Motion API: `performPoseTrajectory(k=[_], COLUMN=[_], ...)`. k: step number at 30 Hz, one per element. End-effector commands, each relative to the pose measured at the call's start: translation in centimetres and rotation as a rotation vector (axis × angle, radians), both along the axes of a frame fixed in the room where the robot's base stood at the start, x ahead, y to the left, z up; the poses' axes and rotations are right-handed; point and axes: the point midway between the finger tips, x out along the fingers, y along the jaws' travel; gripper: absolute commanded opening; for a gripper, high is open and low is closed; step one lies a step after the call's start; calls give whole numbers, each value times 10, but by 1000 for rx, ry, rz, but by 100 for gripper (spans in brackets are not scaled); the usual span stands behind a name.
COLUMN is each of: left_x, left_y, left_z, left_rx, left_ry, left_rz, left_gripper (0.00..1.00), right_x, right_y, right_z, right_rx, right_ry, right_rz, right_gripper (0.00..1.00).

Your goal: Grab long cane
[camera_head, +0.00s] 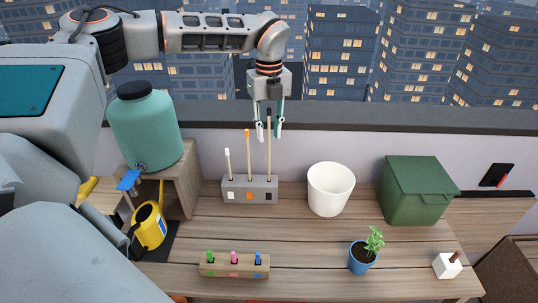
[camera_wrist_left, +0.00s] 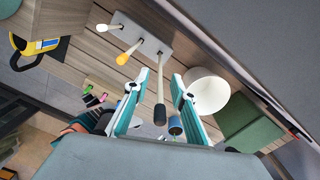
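A grey holder block (camera_head: 262,195) stands on the wooden table and carries three upright canes of different height. The short one has a white tip (camera_head: 228,158), the middle one an orange tip (camera_head: 248,140). The longest cane (camera_head: 269,160) has a black tip (camera_wrist_left: 160,115) and stands at the right end of the holder. My left gripper (camera_head: 268,134) points down over it, fingers apart. In the wrist view the long cane's upper end stands between the two open fingers (camera_wrist_left: 162,80), with visible gaps on both sides. My right gripper is not in view.
A white bin (camera_head: 331,190) stands right of the holder, with a green box (camera_head: 417,190) farther right. A potted plant (camera_head: 362,256) and a small block with colored pegs (camera_head: 234,265) are in front. A teal tank (camera_head: 145,128) and yellow watering can (camera_head: 149,227) are left.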

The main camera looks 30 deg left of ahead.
Motion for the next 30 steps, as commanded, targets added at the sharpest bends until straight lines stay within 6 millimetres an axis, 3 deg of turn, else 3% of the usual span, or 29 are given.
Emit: performPoseTrajectory(k=[1, 4, 20, 26, 30], left_x=[0, 0, 0, 1, 1], left_y=[0, 0, 0, 0, 0], left_z=[0, 0, 7, 29, 54], left_rx=[0, 0, 0, 0, 0], left_ry=[0, 0, -1, -4, -5], left_rz=[0, 0, 1, 0, 2], left_gripper=[25, 0, 0, 0, 0], right_x=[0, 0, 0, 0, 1], right_y=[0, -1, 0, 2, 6], right_z=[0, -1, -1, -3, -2], right_rx=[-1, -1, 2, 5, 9], right_ry=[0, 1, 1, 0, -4], right_rz=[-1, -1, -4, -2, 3], right_gripper=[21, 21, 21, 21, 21])
